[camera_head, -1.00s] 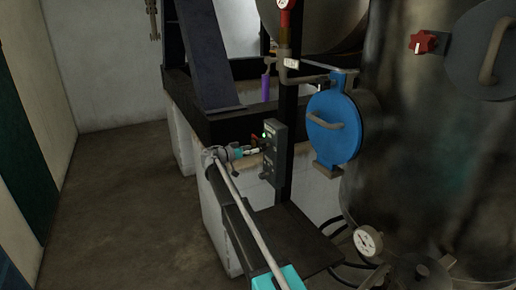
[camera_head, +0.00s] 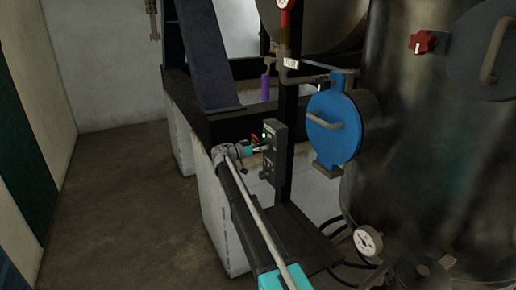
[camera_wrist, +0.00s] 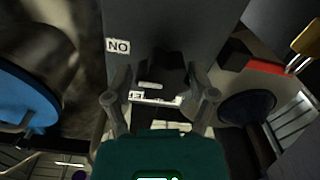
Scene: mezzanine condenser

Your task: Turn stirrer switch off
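The control box (camera_head: 272,150) is a dark upright box on a post, with a lit green light and a red part near its top. In the wrist view its grey face (camera_wrist: 150,22) carries a label reading "NO" and another white label lower down. A dark switch knob (camera_wrist: 172,68) stands out from this face. My gripper (camera_wrist: 163,98) is open, with one finger left and one right of the knob's lower end; I cannot tell whether they touch it. In the head view my gripper (camera_head: 250,149) is close to the box's left side, its fingertips hard to make out.
A blue round hatch (camera_head: 333,128) with a handle is right of the box, on a large dark tank (camera_head: 430,150). A gauge (camera_head: 368,240) sits low by the tank. A red part (camera_wrist: 268,67) is at the right in the wrist view. Open floor (camera_head: 120,220) lies left.

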